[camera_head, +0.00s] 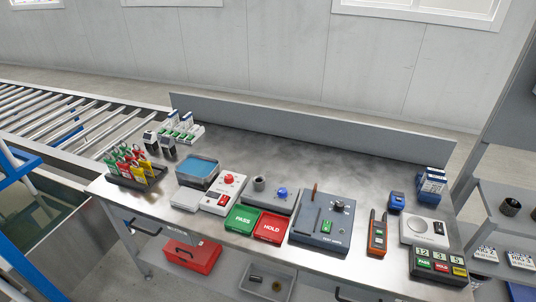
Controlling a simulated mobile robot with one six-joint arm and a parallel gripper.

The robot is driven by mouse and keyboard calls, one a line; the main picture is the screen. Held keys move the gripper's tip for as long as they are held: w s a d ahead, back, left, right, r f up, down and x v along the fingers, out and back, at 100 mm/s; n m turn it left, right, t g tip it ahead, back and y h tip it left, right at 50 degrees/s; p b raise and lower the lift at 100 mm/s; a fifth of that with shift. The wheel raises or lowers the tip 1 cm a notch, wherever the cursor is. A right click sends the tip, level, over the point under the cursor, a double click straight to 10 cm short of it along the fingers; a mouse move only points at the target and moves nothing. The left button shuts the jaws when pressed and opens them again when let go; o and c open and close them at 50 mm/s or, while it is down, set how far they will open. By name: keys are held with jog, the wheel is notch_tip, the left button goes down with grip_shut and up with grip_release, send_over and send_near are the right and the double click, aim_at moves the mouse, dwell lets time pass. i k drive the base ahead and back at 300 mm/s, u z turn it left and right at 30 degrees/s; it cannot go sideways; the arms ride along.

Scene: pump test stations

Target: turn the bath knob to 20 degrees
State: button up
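A box with blue liquid (198,171), which looks like a bath, stands at the left of the metal bench. In front of it is a low pale grey box (186,199). Right of it is a white control box (222,194) with a red knob-like top (229,180) and a red switch. A grey unit further right bears a blue knob (282,193). The dark grey test unit (320,223) has a black knob (339,206). I cannot tell which is the bath knob, and no scale is readable. My gripper is not in view.
Green PASS (241,219) and red HOLD (271,227) trays lie at the bench's front. A rack of coloured tags (135,172) stands left. An orange handheld meter (377,233) is right.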

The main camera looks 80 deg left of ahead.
aim_at(229, 179)
jog(key=k, duration=1.1)
jog(key=u, duration=2.45)
jog(key=i, duration=1.65)
jog(key=u, duration=0.05)
